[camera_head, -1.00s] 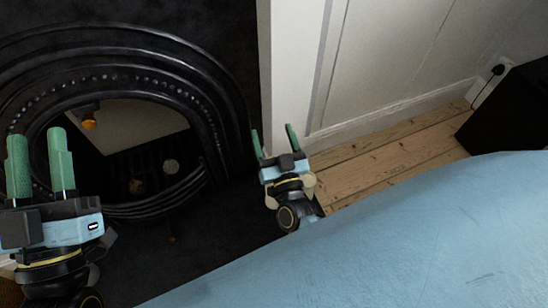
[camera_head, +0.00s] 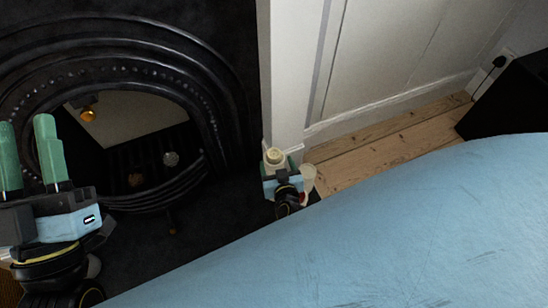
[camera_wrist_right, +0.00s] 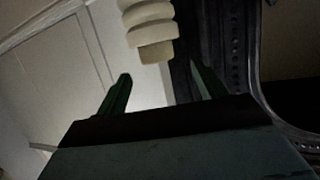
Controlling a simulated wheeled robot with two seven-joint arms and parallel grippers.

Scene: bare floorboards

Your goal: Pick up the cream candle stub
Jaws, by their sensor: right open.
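The cream candle stub (camera_head: 274,157) is pale, round and stepped. In the head view it shows at my right gripper (camera_head: 279,170), by the foot of the white panelling. In the right wrist view the stub (camera_wrist_right: 150,28) comes in from the top edge, with its narrower end downward in the picture. There the right gripper (camera_wrist_right: 164,82) has its two green fingers wide apart, and the stub lies between their lines, with clear gaps to both. What the stub stands on is hidden. My left gripper (camera_head: 25,125) is open and empty at the left edge of the head view.
A black fireplace (camera_head: 185,70) with an arched surround fills the left. White panelling (camera_head: 380,55) rises behind bare floorboards (camera_head: 390,145). A dark box-like thing (camera_head: 510,105) stands at the right. Free floor shows between the box and my right gripper.

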